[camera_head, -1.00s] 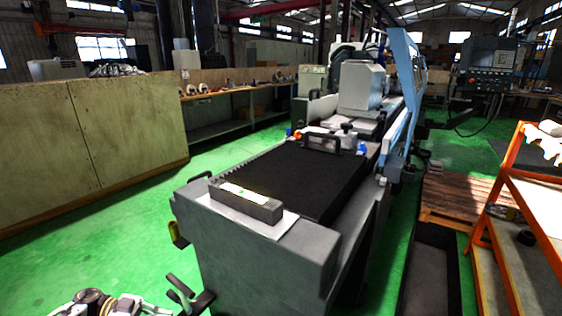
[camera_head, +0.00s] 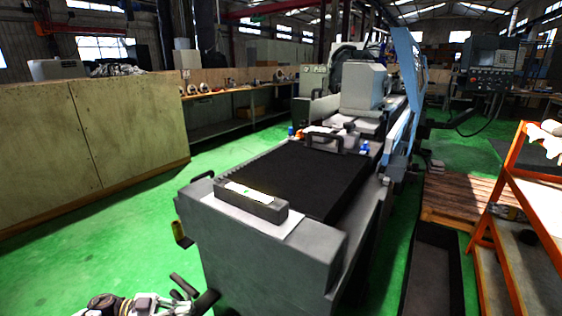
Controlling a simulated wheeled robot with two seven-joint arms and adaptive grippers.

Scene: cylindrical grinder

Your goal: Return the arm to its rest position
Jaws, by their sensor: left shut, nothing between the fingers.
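My left arm comes in at the bottom left edge of the head view, with its silver and black wrist partly cut off. My left gripper (camera_head: 187,287) has dark fingers and is shut and empty. It is in front of and to the left of the grinder's near end, low in the picture. The grey cylindrical grinder (camera_head: 270,262) fills the middle, with a black ribbed cover (camera_head: 300,178) along its bed. A dark grey block with a pale label (camera_head: 250,202) lies on its near end. My right gripper is out of view.
A wooden cabinet (camera_head: 85,150) stands at the left, with clear green floor (camera_head: 110,230) between it and the grinder. An orange-framed rack (camera_head: 505,200) stands at the right beside a wooden pallet (camera_head: 465,195). A control panel (camera_head: 490,65) hangs at the back right.

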